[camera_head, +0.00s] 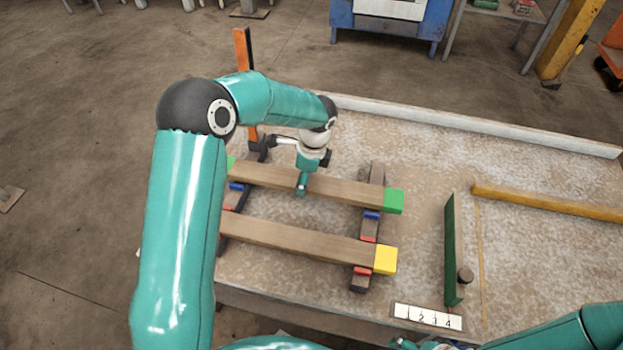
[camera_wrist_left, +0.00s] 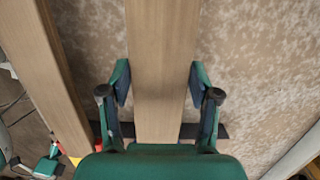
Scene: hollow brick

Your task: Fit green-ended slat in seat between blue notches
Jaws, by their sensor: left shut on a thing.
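The green-ended slat (camera_head: 340,190) lies level across two dark rails, its green end (camera_head: 393,201) past the right rail (camera_head: 359,284). My left gripper (camera_head: 303,183) is shut on it near the middle. In the left wrist view its fingers (camera_wrist_left: 160,85) flank the slat (camera_wrist_left: 163,40). Blue marks show just in front of the slat at the right rail (camera_head: 372,215) and left rail (camera_head: 236,186). The slat hides the rail tops beneath it, so I cannot tell whether it is seated or just above. My right gripper (camera_head: 415,344) is mostly cut off at the bottom edge.
A yellow-ended slat (camera_head: 300,241) lies across the rails in front, by red marks. An orange upright (camera_head: 243,50) stands behind the left rail. A green board (camera_head: 451,250), a numbered strip (camera_head: 428,317) and a yellow bar (camera_head: 545,209) are right. A pale ledge (camera_head: 480,125) edges the back.

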